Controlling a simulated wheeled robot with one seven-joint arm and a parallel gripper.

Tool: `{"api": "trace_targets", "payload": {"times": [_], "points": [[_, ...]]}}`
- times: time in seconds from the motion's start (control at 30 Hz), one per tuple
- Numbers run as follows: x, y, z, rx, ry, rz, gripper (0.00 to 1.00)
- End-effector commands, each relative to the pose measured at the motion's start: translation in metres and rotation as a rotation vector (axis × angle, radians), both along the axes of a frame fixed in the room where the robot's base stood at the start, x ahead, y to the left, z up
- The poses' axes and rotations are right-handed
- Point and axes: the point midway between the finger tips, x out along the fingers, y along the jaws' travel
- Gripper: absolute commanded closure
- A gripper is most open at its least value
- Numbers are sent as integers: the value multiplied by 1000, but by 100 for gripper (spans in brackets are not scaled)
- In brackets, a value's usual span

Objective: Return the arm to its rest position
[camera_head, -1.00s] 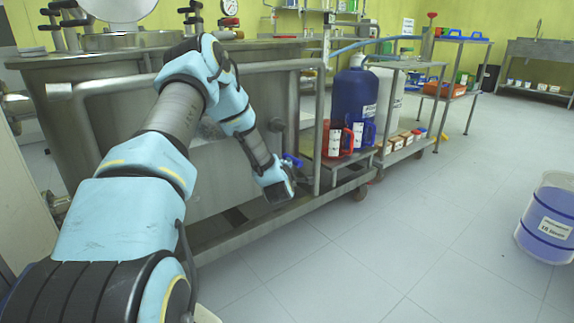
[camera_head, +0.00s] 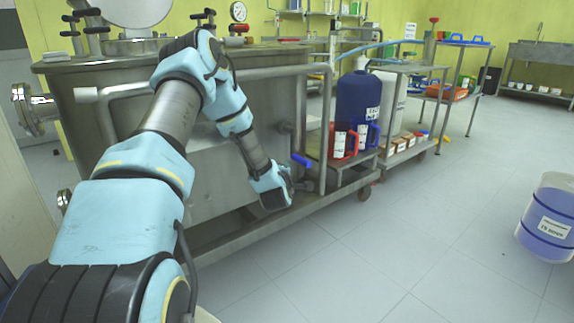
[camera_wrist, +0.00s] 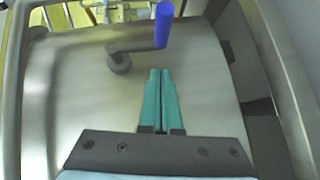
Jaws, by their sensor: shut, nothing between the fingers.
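My gripper shows in the wrist view (camera_wrist: 161,72), its two teal fingers together with nothing between them. In the head view my arm reaches forward and bends down. Its wrist end hangs in front of the steel reactor vessel (camera_head: 110,120), above the lower frame; the fingertips are hard to make out there. A valve with a blue handle (camera_head: 301,160) sits on the vessel just beyond the wrist. In the wrist view the blue handle (camera_wrist: 164,24) stands ahead of the fingertips, apart from them.
A steel rail (camera_head: 329,120) runs round the vessel. A trolley to its right carries a dark blue drum (camera_head: 358,95) and a red jug (camera_head: 343,144). A clear bucket of blue liquid (camera_head: 548,222) stands at the right. The floor (camera_head: 400,235) between is free.

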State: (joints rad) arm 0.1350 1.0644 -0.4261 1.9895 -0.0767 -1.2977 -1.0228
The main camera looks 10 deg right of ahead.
Motion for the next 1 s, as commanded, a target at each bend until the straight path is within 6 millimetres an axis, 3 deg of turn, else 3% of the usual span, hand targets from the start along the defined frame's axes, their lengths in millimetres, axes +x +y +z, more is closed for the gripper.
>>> {"api": "trace_targets", "payload": {"times": [0.3,0.47,0.63,0.87,1.0], "points": [[-44,15,10,0,1,-1,100],[-51,19,12,20,6,-9,100],[-54,32,22,212,65,-91,100],[-88,88,41,659,240,-290,100],[-130,136,55,890,375,-417,100]]}}
